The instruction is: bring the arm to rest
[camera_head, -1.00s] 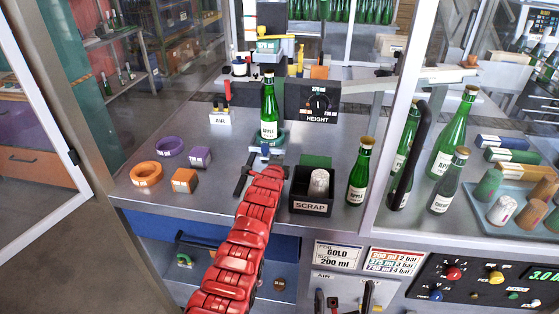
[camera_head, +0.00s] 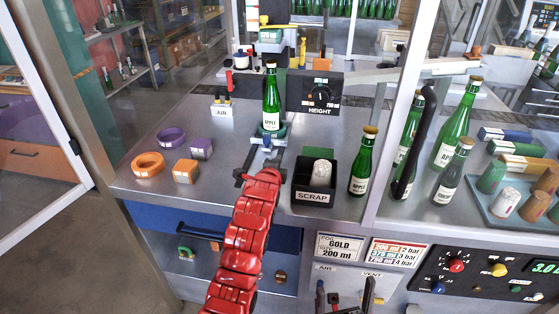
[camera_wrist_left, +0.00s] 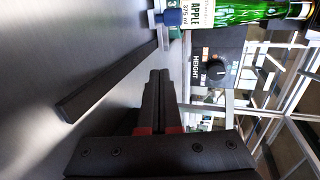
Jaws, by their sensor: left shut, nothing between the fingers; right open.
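A green bottle labelled APPLE (camera_head: 271,98) stands upright on the teal seat of the station. It also shows sideways in the left wrist view (camera_wrist_left: 245,14), its label reading 375 ml. My left gripper (camera_wrist_left: 159,75) is shut and empty, apart from the bottle, with its fingers pointing towards the station. In the head view the red left arm (camera_head: 243,225) reaches up from the bottom and largely hides its gripper in front of the bottle seat. My right gripper (camera_head: 344,292) is low at the bottom edge, open and empty, in front of the lower panel.
A black SCRAP box (camera_head: 313,198) holding a pale capsule and a capped bottle (camera_head: 362,165) stand right of the left arm. Orange and purple rings (camera_head: 147,164) lie left. A dark bar (camera_wrist_left: 108,80) lies beside the left gripper. A glass panel frame (camera_head: 395,120) rises right.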

